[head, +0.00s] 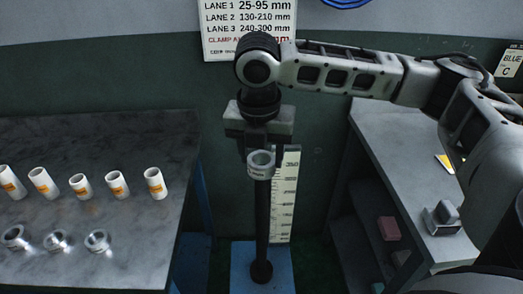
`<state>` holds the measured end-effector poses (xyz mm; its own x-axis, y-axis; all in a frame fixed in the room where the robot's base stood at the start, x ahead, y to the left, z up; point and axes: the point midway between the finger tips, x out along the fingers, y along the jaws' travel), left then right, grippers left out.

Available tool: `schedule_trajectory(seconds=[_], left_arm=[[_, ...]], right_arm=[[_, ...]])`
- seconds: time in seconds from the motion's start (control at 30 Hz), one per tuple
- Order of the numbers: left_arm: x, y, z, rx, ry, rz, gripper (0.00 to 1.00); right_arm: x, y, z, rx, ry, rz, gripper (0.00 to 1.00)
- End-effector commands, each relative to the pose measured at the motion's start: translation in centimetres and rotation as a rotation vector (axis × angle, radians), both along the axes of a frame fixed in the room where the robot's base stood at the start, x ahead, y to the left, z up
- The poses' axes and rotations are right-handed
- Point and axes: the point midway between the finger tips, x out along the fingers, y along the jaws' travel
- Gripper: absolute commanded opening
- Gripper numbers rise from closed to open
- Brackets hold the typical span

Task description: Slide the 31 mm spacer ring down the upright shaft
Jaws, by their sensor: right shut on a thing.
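My right gripper (262,148) comes down from above and is shut on a pale, short ring (259,171), which looks like the spacer ring and has small marking on its side. The black upright shaft (262,220) stands directly below the ring in the picture, on a round foot on a blue base (243,276). The ring's open top faces up towards me. I cannot tell whether the shaft's tip is inside the ring or just under or behind it. The jaws hide part of the ring. My left gripper is not in view.
A white scale (286,200) stands just right of the shaft. On the left table (120,235) are several white labelled cylinders (155,184) and 3 metal rings (97,241). A right-hand bench (385,133) holds a grey block (442,218). A lane sign (222,40) hangs behind.

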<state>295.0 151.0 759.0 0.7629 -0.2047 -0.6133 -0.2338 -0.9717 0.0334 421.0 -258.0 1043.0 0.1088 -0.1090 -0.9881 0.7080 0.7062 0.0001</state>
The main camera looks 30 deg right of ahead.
Motion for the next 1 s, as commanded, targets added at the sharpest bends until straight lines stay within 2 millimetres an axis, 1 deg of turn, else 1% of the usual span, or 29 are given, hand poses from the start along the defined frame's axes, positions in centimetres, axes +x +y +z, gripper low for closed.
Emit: schedule_trajectory(seconds=[0.03, 0.2, 0.23, 0.27, 0.7, 1.0], left_arm=[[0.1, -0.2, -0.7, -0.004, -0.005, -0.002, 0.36], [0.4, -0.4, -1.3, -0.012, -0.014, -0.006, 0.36], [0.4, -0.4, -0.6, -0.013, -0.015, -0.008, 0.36], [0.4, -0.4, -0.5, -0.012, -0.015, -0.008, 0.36], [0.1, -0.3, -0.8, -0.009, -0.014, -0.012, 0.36], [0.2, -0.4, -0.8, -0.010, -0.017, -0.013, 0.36]], right_arm=[[0.0, 0.0, -0.9, -0.001, -0.001, -0.001, 0.25], [0.0, 0.0, -2.1, -0.001, -0.001, -0.001, 0.25], [0.0, 0.0, -1.9, -0.001, 0.001, -0.001, 0.25], [0.0, 0.0, -2.1, -0.001, 0.002, -0.001, 0.25], [0.0, 0.0, -5.1, 0.000, 0.002, -0.002, 0.25], [0.0, 0.0, -6.3, 0.000, 0.000, -0.002, 0.25]])
